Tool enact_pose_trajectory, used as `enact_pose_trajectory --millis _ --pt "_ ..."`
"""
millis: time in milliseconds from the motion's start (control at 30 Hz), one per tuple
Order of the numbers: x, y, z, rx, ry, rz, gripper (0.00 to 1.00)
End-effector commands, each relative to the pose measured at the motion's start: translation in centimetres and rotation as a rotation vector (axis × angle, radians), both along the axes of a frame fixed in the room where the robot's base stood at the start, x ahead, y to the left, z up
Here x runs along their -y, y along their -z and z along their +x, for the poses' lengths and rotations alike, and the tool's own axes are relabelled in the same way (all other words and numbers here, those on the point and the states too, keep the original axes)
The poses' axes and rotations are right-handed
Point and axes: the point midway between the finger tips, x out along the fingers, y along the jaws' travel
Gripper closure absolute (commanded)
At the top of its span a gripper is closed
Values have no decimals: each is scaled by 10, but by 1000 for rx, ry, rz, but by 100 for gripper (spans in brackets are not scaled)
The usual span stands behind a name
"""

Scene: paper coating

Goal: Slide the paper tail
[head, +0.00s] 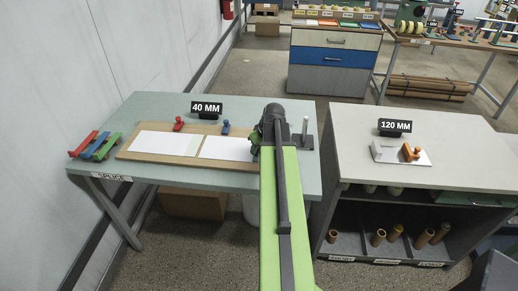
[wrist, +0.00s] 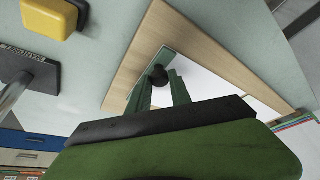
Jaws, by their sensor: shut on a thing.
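The wooden splice board (head: 127,151) lies on the left table and also shows in the wrist view (wrist: 150,28). Two white sheets lie on it end to end: a left sheet (head: 160,142) with a pale green strip at its right end, and a right sheet (head: 222,149), the paper tail. The tail's right end is hidden by my arm in the head view. My gripper (head: 262,141) is at that end.
Red, blue and green bars (head: 95,146) lie at the table's left end. A red clamp (head: 178,124) and a blue clamp (head: 225,127) stand behind the board. A dark stand with a post (head: 303,138) is close right of my gripper. A grey cabinet (head: 440,125) stands right.

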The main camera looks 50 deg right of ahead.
Motion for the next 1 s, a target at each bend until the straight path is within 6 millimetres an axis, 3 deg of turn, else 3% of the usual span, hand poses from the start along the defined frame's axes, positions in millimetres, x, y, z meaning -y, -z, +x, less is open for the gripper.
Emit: enact_pose_trajectory --millis 133,167,333,733,1000 --pt "0 0 -1 -1 0 1 100" --pt "0 0 -1 -1 0 0 74" --pt "0 0 -1 -1 0 0 54" --pt "0 -7 -3 0 0 0 54" --pt "-3 -54 -19 0 0 0 54"
